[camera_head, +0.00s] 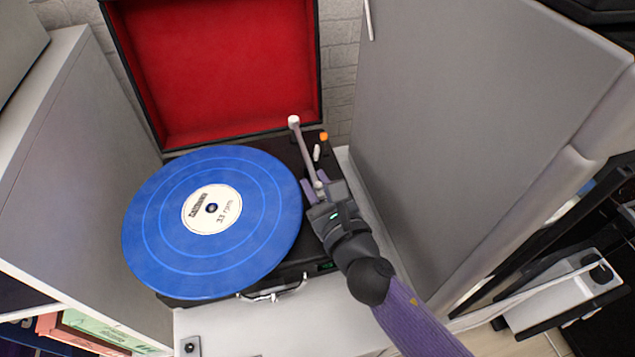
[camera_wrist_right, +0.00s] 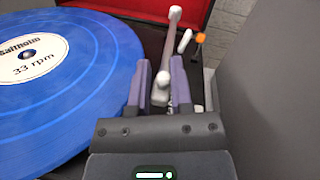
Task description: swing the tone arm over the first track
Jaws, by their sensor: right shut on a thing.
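A blue record (camera_head: 255,245) with a cream label lies on the black record player (camera_head: 290,160), whose red-lined lid stands open. The tone arm (camera_head: 303,150) is a pale rod with a white pivot end at the back; it lies to the right of the record, off its surface. My right gripper (camera_head: 315,187) is shut on the tone arm near its front end. In the right wrist view the purple fingers (camera_wrist_right: 159,85) stand on either side of the tone arm's white head (camera_wrist_right: 161,88), beside the record (camera_wrist_right: 90,75). My left gripper is out of view.
Grey panels stand close on the left (camera_head: 85,170) and right (camera_head: 440,130) of the player. An orange knob (camera_head: 324,136) and a small white lever (camera_head: 316,153) sit right of the tone arm. The white shelf (camera_head: 235,325) in front is mostly clear.

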